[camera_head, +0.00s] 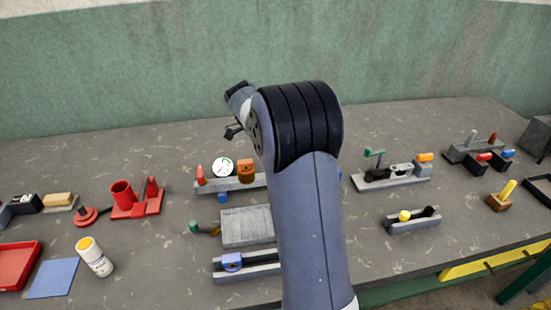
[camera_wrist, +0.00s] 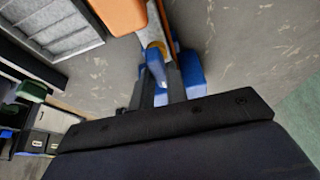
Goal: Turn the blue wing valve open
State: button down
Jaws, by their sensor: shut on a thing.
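In the wrist view, the blue wing valve (camera_wrist: 154,66) is at the fingers of my gripper (camera_wrist: 166,76), with a brass-coloured part just beyond it. My gripper is shut on the blue wing. A larger blue block (camera_wrist: 191,74) shows right beside the fingers. The wing's exact angle is hard to tell. In the head view, my arm hides the fingers and most of the valve.
A grey fixture (camera_head: 213,187) with a gauge (camera_head: 223,167) and an orange block (camera_head: 245,169) stands left of my arm. A green-handled valve fixture (camera_head: 392,180) stands to the right.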

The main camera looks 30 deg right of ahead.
jog(key=c, duration=1.4)
grip_release()
jog(key=v, duration=1)
jog(key=shift+a+r, duration=0.15)
jog(key=shift+r, duration=0.2)
jog(key=shift+w+f, duration=0.1)
jog(key=x, duration=1)
jog(key=shift+d+f, duration=0.2)
jog(key=shift+f, duration=0.1)
